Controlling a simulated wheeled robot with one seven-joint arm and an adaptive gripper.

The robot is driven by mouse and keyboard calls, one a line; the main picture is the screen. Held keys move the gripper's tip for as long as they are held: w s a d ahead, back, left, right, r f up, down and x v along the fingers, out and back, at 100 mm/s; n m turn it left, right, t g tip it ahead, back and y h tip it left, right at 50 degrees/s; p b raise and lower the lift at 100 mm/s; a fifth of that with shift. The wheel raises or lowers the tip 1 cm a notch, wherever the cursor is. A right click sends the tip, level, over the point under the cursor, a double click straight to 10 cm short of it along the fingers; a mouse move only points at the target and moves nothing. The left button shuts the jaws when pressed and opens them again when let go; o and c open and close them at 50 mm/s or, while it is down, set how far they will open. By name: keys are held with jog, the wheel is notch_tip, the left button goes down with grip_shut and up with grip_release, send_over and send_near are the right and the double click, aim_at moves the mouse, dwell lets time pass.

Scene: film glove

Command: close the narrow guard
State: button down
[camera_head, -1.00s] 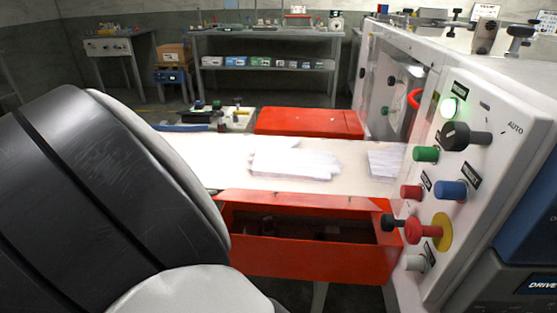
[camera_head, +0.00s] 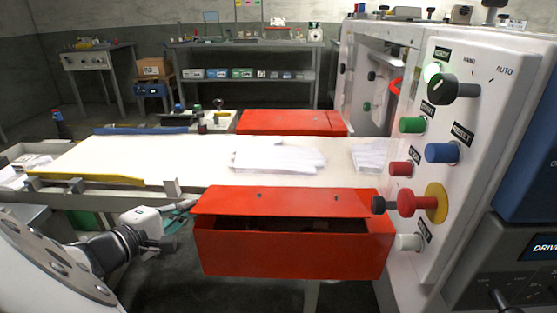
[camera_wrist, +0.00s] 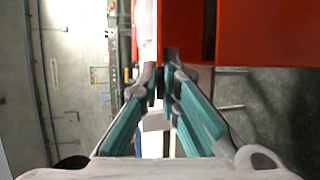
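In the head view, a red guard box (camera_head: 290,252) stands at the near side of the white belt. Its red lid (camera_head: 270,203) sits tilted over it, with a dark gap along the front, so it is partly open. A second red guard (camera_head: 290,122) lies flat across the belt. I cannot tell by look which one is called narrow. My gripper (camera_head: 188,208) is left of the near guard, apart from it. In the wrist view, the teal fingers (camera_wrist: 160,84) converge with tips together, holding nothing visible; red guard panels (camera_wrist: 262,32) show at upper right.
White sheets (camera_head: 278,157) lie on the belt (camera_head: 120,160). A yellow-edged rail (camera_head: 85,179) lies left. Benches stand behind.

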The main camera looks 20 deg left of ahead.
jog(key=c, duration=1.8)
grip_release()
